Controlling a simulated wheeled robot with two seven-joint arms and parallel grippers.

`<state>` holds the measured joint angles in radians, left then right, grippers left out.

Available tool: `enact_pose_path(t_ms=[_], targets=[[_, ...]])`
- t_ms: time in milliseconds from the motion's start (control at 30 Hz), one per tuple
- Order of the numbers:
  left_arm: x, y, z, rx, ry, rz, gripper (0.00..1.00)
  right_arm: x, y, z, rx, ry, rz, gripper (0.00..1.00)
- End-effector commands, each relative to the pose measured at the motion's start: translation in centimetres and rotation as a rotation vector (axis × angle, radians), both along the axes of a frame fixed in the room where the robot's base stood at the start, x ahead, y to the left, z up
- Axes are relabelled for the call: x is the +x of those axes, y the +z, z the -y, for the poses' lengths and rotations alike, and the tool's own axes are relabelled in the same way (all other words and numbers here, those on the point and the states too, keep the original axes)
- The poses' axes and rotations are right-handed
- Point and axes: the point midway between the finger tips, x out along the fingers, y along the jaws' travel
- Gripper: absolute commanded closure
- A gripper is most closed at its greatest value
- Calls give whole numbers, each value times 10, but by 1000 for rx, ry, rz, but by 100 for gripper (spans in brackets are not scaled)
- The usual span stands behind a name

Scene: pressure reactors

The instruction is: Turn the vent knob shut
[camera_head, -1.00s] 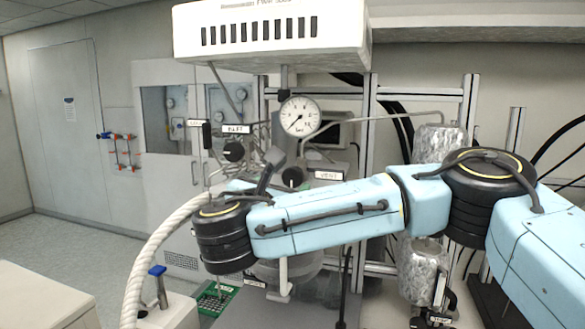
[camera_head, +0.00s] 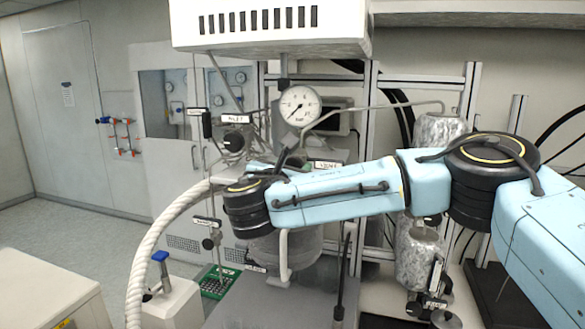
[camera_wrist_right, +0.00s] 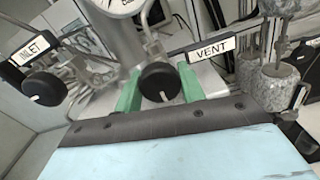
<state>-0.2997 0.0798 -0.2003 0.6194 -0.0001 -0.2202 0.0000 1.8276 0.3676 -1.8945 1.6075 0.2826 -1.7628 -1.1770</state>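The vent knob (camera_wrist_right: 159,80) is round and black with a white mark near its lower edge in the right wrist view. The VENT label (camera_wrist_right: 211,50) is just right of it, and also shows in the head view (camera_head: 327,165). My right gripper (camera_wrist_right: 160,90) is open, with one green finger on each side of the knob. The gaps are small, and I cannot tell whether the fingers touch it. In the head view my right arm reaches in from the right and its wrist largely hides the knob and fingers. My left gripper is not in view.
The inlet knob (camera_wrist_right: 43,88) and its INLET label (camera_wrist_right: 31,49) are to the left. A pressure gauge (camera_head: 299,106) is above the vent label. A white hose (camera_head: 150,245) curves at lower left. Metal frame posts and tubing stand close behind my arm.

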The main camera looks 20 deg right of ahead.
Motion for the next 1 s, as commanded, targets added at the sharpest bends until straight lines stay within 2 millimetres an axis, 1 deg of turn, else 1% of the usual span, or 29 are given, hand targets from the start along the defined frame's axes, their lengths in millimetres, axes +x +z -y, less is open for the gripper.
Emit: enact_pose_path(t_ms=[33,67,100,267,467,667,1000], targets=[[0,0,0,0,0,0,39,0,0,0,0,-1,0,78],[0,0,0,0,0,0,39,0,0,0,0,-1,0,82],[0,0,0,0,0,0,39,0,0,0,0,-1,0,83],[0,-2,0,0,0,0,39,0,-1,0,9,-1,5,83],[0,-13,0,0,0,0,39,0,-4,0,64,-1,39,83],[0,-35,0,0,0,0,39,0,-7,0,178,0,115,83],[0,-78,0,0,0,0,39,0,-8,0,442,-2,293,83]])
